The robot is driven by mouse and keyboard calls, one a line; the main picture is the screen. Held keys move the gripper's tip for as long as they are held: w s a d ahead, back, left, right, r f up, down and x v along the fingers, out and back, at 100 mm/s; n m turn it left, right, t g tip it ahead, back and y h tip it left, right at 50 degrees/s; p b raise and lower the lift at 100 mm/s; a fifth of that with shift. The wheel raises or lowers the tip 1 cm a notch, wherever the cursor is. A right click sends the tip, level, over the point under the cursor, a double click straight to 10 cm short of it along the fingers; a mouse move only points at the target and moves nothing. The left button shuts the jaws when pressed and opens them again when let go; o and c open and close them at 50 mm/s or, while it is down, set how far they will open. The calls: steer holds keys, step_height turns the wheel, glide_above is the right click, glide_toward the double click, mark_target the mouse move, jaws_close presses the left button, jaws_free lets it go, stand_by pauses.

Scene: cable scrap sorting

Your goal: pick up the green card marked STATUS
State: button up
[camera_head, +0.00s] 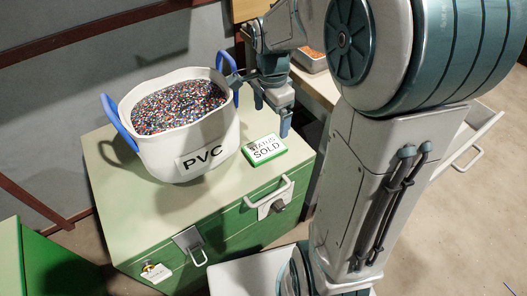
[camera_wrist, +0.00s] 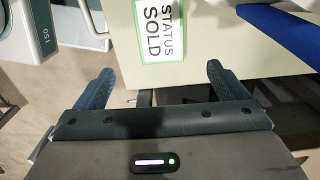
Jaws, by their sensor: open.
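The green-edged card (camera_head: 265,149) lies on the pale top of the green cabinet, to the right of the PVC tub. Its white face reads STATUS SOLD; it also shows at the top of the wrist view (camera_wrist: 160,30). My gripper (camera_head: 262,114) is above the cabinet's right back part, behind the card in the head view and apart from it. In the wrist view its two fingers (camera_wrist: 163,85) are spread wide with nothing between them, and the card lies beyond the fingertips.
A white tub marked PVC (camera_head: 185,150), with blue handles and full of coloured granules, stands on the green cabinet (camera_head: 125,200) close left of my gripper. The cabinet's front has handles and a latch. A tray (camera_head: 312,62) sits behind my arm.

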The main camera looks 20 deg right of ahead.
steer(key=b, duration=0.1)
glide_above(266, 147)
steer(key=d, duration=0.1)
step_height(266, 147, down, 5)
steer(key=shift+w+f, duration=0.1)
steer(key=shift+w, duration=0.05)
steer(key=f+b, duration=0.1)
steer(key=f, duration=0.1)
steer(key=a+f+b, duration=0.1)
steer(key=f+b, duration=0.1)
steer(key=shift+f, duration=0.7)
steer(key=shift+r, duration=0.1)
steer(key=c, duration=1.1)
